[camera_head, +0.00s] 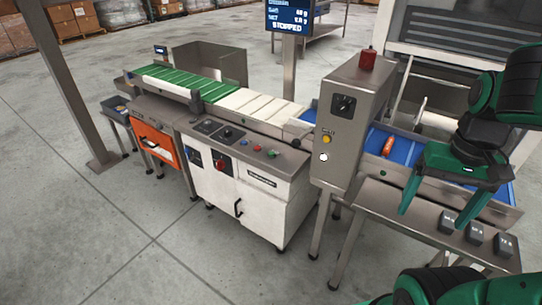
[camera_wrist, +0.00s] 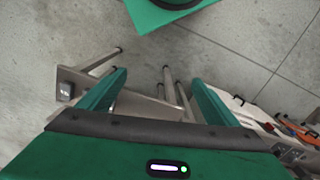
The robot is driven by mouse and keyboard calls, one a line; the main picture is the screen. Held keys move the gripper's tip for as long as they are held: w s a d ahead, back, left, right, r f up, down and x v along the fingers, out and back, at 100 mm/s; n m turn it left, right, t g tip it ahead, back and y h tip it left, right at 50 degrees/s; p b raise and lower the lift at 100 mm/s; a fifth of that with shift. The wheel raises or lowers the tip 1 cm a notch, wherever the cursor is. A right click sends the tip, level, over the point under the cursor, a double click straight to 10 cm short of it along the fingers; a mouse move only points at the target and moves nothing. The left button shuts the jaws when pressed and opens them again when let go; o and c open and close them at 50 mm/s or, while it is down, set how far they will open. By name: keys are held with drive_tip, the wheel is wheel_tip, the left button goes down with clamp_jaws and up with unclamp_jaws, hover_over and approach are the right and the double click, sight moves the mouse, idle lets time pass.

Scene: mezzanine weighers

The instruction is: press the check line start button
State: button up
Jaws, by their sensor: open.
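A green button (camera_head: 272,155) sits on the top panel of the white check-weigher cabinet (camera_head: 263,200), beside a red button (camera_head: 257,148) and a blue button (camera_head: 243,142). Their labels are too small to read. A grey control box (camera_head: 347,110) to the right carries a black switch, a yellow button (camera_head: 326,140) and a white button (camera_head: 323,157). My gripper (camera_head: 430,222) is open and empty, fingers pointing down, right of the control box and apart from all the buttons. Its two fingers also show in the wrist view (camera_wrist: 160,78).
A screen (camera_head: 289,17) on a post reads STOPPED. A red beacon (camera_head: 367,59) tops the control box. A blue belt (camera_head: 405,150) with an orange item lies behind my gripper. Several dark weights (camera_head: 474,233) stand on a steel shelf below. Open floor lies in front.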

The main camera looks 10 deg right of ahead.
clamp_jaws()
idle(1.4)
